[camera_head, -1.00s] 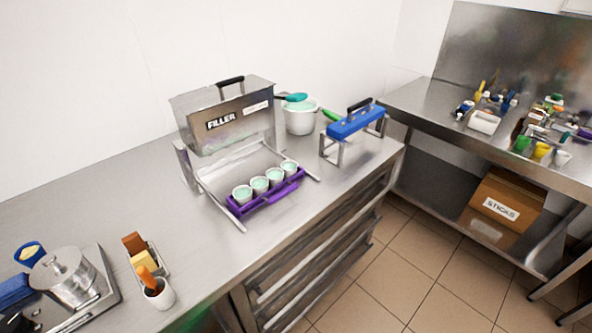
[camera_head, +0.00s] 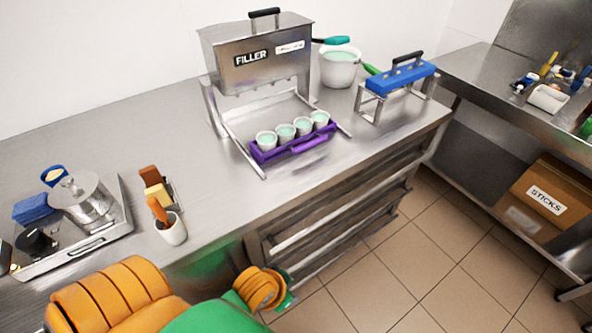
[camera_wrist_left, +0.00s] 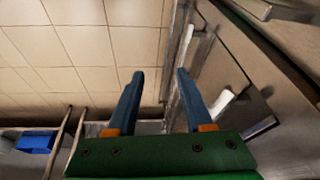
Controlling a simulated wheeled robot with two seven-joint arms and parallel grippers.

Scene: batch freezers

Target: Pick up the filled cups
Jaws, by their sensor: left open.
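Several white cups (camera_head: 285,133) filled with pale green mix stand in a row in a purple carrier (camera_head: 308,144). The carrier sits at the front of the steel filler (camera_head: 259,58), on the rails below its hopper. My left arm, orange and green, comes in at the bottom of the head view, low and well in front of the counter. In the left wrist view my left gripper (camera_wrist_left: 154,95) is open and empty, its two blue fingers apart over floor and drawer fronts. The left fingers do not show in the head view. My right gripper is not in view.
A white pot (camera_head: 340,68) and a blue-topped stand (camera_head: 397,77) are right of the filler. A tray (camera_head: 118,222) with a steel canister and a white cup (camera_head: 172,231) with brushes sit at left. Counter between is clear. A sticks box (camera_head: 545,199) is under the right table.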

